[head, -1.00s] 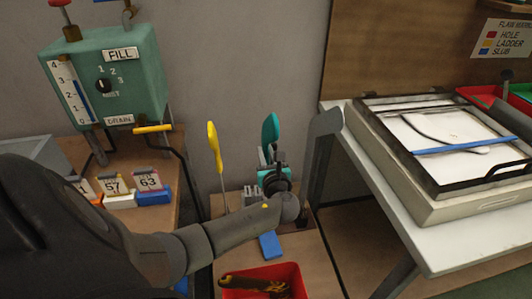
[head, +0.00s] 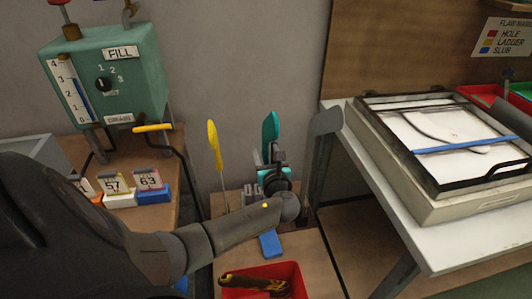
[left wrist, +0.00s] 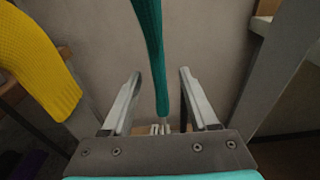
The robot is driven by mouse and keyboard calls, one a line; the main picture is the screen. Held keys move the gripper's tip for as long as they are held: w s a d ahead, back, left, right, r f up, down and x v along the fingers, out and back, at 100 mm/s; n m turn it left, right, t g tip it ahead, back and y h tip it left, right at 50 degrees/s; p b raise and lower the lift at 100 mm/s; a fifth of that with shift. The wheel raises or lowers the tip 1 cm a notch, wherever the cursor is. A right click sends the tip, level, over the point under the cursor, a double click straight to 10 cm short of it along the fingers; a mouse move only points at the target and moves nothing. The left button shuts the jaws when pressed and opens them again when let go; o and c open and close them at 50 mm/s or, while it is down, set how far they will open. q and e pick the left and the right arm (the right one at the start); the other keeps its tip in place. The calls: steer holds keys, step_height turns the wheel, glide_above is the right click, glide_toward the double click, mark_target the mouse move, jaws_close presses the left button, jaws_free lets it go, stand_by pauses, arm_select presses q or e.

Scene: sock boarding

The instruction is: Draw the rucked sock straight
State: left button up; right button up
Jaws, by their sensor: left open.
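A teal sock (head: 270,128) stands upright on a post beyond my left arm. A yellow sock (head: 214,145) stands on a thin post to its left. My left gripper (head: 270,160) is at the lower part of the teal sock in the head view. In the left wrist view my left gripper (left wrist: 160,76) is open, with the teal sock (left wrist: 149,45) running down between its fingers and a visible gap on each side. The yellow sock (left wrist: 38,60) hangs wide at the left there. I cannot make out rucks in either sock. My right gripper is not in view.
A bare grey board (head: 325,122) stands right of the teal sock, close to the white table (head: 480,246). A red bin (head: 262,272) with a dark and yellow item is in front. A green tank (head: 105,75) and numbered tags (head: 148,180) are at the left.

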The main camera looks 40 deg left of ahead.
arm_select(q)
steer(key=shift+s+d+r+p, duration=0.1)
steer(key=shift+s+d+p, duration=0.2)
steer(key=shift+d+p, duration=0.1)
steer(key=f+p+v, duration=0.1)
steer(key=p+v, duration=0.3)
steer(key=v, duration=0.4)
steer(key=shift+d, duration=0.1)
